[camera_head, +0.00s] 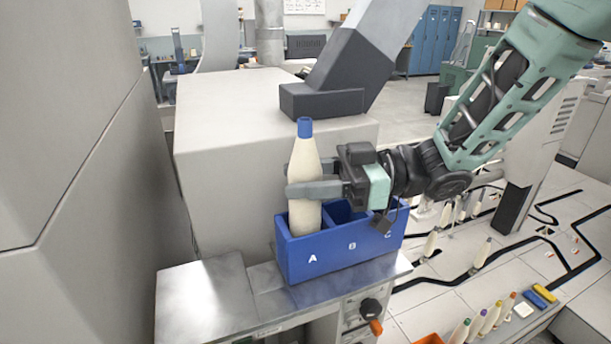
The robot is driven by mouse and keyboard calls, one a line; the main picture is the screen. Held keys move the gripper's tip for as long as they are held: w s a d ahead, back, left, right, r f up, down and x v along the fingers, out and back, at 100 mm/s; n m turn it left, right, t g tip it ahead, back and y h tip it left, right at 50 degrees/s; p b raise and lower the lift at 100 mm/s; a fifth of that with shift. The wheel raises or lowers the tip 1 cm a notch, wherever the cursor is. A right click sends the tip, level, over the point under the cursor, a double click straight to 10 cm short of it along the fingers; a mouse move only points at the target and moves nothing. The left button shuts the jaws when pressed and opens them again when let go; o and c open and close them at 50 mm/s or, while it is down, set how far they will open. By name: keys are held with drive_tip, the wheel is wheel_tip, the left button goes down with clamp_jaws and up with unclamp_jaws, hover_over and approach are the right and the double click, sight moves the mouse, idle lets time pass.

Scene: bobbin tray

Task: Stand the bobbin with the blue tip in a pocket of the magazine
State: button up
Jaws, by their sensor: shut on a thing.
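The bobbin with the blue tip (304,160) is cream-coloured and upright. My gripper (308,190) is shut on its body from the right side. The magazine (330,262) is a blue box marked A, B and C on a metal bench top. The bobbin's lower part is inside pocket A, behind the front wall. I cannot tell whether its base rests on the pocket floor. Pocket B, in the middle, looks empty. Pocket C is partly hidden by my gripper and its cable.
A large grey machine housing (225,165) stands close behind the magazine. Bare metal bench (200,300) lies to its left. Several bobbins with coloured tips (490,318) stand at the lower right, near an orange container (429,339). Other bobbins stand on the tiled floor area at right.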

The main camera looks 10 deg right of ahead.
drive_tip(key=o, duration=1.1)
drive_tip(key=shift+d+f, duration=0.1)
drive_tip(key=shift+w+d, duration=0.1)
drive_tip(key=shift+d, duration=0.2)
drive_tip(key=d+b, duration=0.5)
drive_tip(key=d, duration=1.1)
drive_tip(key=shift+d+r, duration=0.2)
drive_tip(key=shift+d, duration=0.15)
